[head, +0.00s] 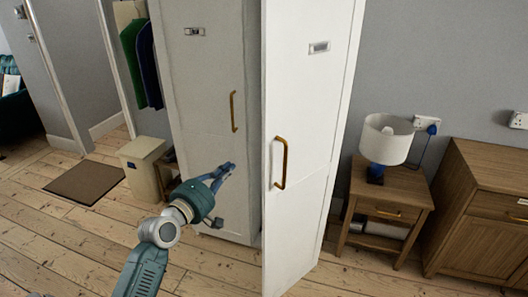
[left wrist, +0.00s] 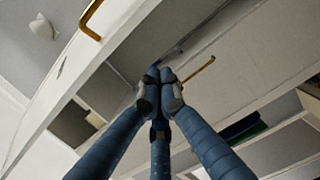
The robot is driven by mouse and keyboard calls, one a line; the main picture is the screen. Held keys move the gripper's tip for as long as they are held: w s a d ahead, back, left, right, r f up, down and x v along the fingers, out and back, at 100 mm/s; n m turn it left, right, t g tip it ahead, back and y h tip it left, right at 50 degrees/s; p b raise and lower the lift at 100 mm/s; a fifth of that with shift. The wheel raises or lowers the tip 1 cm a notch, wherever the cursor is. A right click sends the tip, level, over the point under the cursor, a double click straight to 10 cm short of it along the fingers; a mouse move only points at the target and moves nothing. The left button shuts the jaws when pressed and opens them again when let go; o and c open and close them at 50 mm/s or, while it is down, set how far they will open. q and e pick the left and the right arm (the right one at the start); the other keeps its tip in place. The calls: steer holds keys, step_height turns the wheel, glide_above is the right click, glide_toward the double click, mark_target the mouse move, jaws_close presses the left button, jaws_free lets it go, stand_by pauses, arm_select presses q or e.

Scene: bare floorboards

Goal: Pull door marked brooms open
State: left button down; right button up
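A tall white cupboard has two doors, each with a small label plate too small to read. The right door (head: 312,110) stands swung out, its free left edge towards me. Its brass handle (head: 281,162) is near that edge and also shows in the left wrist view (left wrist: 88,20). The left door (head: 205,90) looks closed, with a brass handle (head: 233,111). My left gripper (head: 226,170) is left of the right door's free edge, in front of the left door. In the left wrist view its fingertips (left wrist: 160,76) meet with nothing visible between them. My right gripper is out of view.
A wooden nightstand (head: 385,192) with a white lamp (head: 386,138) stands right of the open door, beside a wooden dresser (head: 485,215). A cream bin (head: 143,168) and a brown mat (head: 85,182) are at left. The floorboards in front are clear.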

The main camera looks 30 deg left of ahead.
arm_select(q)
steer(key=w+r+n+h+p, duration=0.1)
steer(key=w+r+n+p, duration=0.15)
steer(key=w, duration=0.75)
steer(key=d+p, duration=0.1)
steer(key=s+d+m, duration=0.1)
steer(key=d, duration=0.1)
steer(key=shift+s+d+p, duration=0.2)
steer(key=shift+d+p, duration=0.05)
steer(key=shift+p, duration=0.15)
